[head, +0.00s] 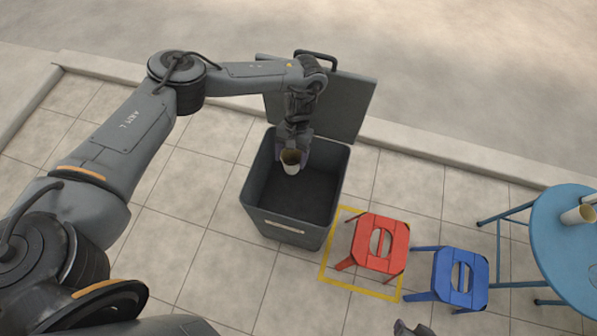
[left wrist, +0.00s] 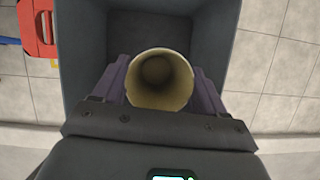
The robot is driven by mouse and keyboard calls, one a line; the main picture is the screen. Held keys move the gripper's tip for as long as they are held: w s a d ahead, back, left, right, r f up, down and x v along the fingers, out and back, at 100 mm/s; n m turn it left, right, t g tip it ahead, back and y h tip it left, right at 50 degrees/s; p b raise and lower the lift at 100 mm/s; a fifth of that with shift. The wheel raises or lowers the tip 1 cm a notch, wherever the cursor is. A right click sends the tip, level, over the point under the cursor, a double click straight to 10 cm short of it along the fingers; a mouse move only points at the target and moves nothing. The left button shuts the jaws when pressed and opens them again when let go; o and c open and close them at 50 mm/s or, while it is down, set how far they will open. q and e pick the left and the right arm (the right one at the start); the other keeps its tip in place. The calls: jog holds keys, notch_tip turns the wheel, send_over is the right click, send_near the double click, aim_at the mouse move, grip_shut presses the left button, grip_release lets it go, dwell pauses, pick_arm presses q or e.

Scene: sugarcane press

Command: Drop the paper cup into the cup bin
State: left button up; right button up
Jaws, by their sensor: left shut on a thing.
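The paper cup (head: 291,165) is pale with an open top and sits between the fingers of my left gripper (head: 293,155) in the head view. My left gripper is shut on it and holds it over the opening of the cup bin (head: 280,225). The bin is a dark grey box with its lid (head: 335,105) swung open at the back. In the left wrist view, the cup (left wrist: 160,80) is seen from above its mouth, with a purple-grey finger on each side and the bin wall (left wrist: 85,50) around. A small part of my right gripper (head: 412,328) shows at the bottom edge.
A red stool (head: 372,241) stands inside a yellow floor outline right of the bin, and a blue stool (head: 460,278) stands beside it. A round blue table (head: 565,240) at the far right holds another cup (head: 577,215). The tiled floor left of the bin is clear.

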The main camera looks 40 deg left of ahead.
pick_arm(q)
jog(key=shift+f, duration=0.35)
jog(key=o, duration=1.1)
jog(key=shift+r, duration=0.15)
jog(key=shift+w+r, duration=0.1)
jog(key=shift+r, duration=0.2)
jog(key=shift+p+v, duration=2.4)
jog(key=shift+v, duration=2.6)
jog(key=shift+a+f, duration=0.1)
